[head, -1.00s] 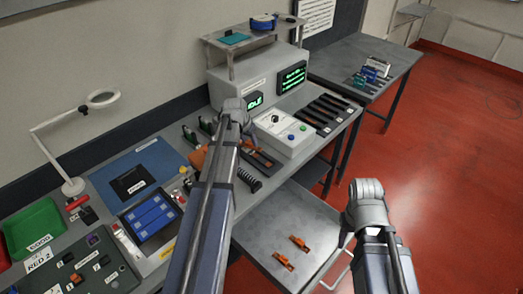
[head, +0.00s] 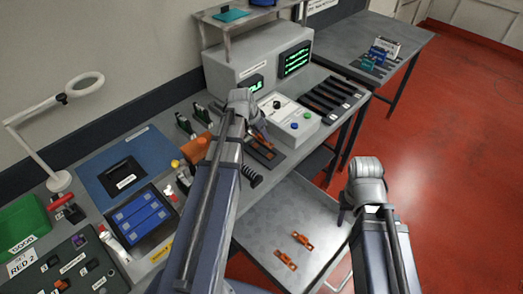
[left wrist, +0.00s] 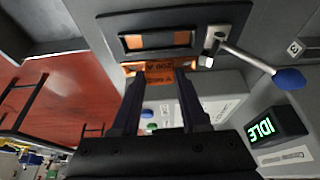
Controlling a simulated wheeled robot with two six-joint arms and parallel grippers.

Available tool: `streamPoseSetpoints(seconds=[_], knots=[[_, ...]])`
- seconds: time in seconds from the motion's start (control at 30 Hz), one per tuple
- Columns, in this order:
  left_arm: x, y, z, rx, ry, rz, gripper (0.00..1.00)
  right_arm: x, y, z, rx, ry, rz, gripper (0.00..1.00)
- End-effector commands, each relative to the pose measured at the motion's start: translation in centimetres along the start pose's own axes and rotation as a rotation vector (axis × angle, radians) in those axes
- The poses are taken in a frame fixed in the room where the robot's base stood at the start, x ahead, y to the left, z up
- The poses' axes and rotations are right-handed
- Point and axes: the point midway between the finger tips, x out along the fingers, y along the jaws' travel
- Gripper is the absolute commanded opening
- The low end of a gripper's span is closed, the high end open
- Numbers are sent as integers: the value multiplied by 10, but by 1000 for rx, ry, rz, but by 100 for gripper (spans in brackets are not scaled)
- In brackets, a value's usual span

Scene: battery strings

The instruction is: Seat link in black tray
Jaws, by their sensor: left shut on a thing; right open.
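My left gripper (head: 256,128) is over the bench beside the white button box. In the left wrist view its fingers (left wrist: 160,82) are shut on an orange link (left wrist: 165,72) with printed lettering. A dark tray-like holder (left wrist: 185,20) with two orange-filled openings lies just beyond the link; a gap or contact between them is unclear. In the head view a dark tray (head: 268,161) with orange in it lies below the left gripper, partly hidden by my arm. My right gripper (head: 346,212) is open and empty, beside the lower steel surface.
Two orange links (head: 302,240) (head: 286,260) lie on the lower steel surface (head: 285,210). The white button box (head: 290,122) and a grey cabinet with green displays (head: 294,60) stand close behind. A blue-knobbed lever (left wrist: 288,78) is near the holder. A blue mat (head: 150,152) lies left.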

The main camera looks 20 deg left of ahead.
Motion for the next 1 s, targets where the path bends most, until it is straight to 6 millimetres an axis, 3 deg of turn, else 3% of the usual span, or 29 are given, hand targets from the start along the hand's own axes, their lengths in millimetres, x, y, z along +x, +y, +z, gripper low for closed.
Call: streamPoseSetpoints(seconds=[0.03,0.33,0.63,1.0], knots=[[13,0,6,0,0,0,0,14,-1,-1,0,0,0,50],[18,0,8,-1,0,0,0,20,-2,-1,0,0,0,50],[50,0,21,-1,0,0,0,54,-5,-3,0,0,0,50],[51,0,21,-1,0,0,0,55,-5,-3,0,0,0,50]])
